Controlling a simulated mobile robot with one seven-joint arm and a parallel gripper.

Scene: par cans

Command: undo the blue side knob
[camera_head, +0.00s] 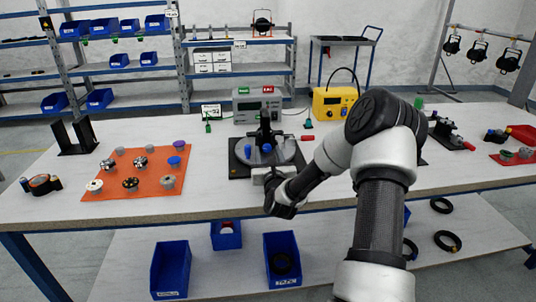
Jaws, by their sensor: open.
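A dark fixture with a round grey plate (288,151) stands on a black base near the middle of the table, with a black upright part (265,128) on it. Two small blue knobs show on it, a left one (247,151) and one at the centre front (267,148). I cannot tell which is the side knob. My gripper (271,178) is at the front of the fixture, just below and in front of the knobs. It is open and small in view, with its fingertips hard to make out. I see nothing held in it.
An orange mat (117,190) with several knobs and round parts lies left. A grey meter (257,104) and a yellow power unit (334,102) stand behind the fixture. A black clamp device (447,131) is at right.

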